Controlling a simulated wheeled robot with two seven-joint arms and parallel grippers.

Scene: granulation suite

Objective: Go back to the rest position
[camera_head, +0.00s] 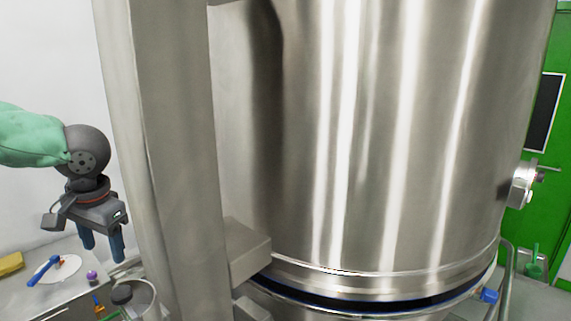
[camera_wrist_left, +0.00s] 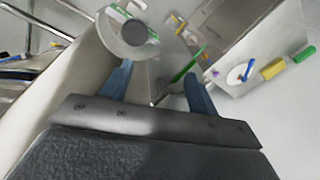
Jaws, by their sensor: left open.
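My left gripper (camera_head: 102,248) hangs at the left in the head view, its blue fingers pointing down and apart, with nothing between them. In the left wrist view the same two blue fingers (camera_wrist_left: 158,92) are spread and empty. Its arm, in a green sleeve, comes in from the left edge. The gripper is left of the grey steel column and above the bench area. My right gripper is in neither view.
A large steel vessel (camera_head: 390,130) and a steel column (camera_head: 165,150) fill the middle, close to my left gripper. A bench (camera_head: 50,295) at lower left holds a white disc (camera_head: 62,268), a yellow block (camera_head: 11,263) and small tools. A green door (camera_head: 550,160) stands at right.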

